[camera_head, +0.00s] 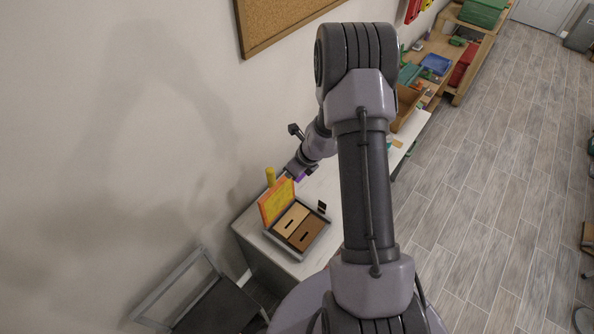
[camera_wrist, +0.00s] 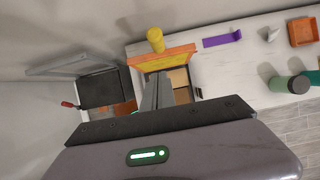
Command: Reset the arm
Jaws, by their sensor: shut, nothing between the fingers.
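My gripper (camera_wrist: 158,80) shows in the wrist view as a narrow dark pair of fingers, closed together with nothing held.
A box with light and brown compartments (camera_head: 303,232) stands beside the panel, with a yellow cylinder (camera_head: 270,175) behind. A dark chair (camera_head: 222,305) stands at the table's near end. The wrist view shows a purple piece (camera_wrist: 222,40), an orange tray (camera_wrist: 304,31) and a green cylinder (camera_wrist: 289,85).

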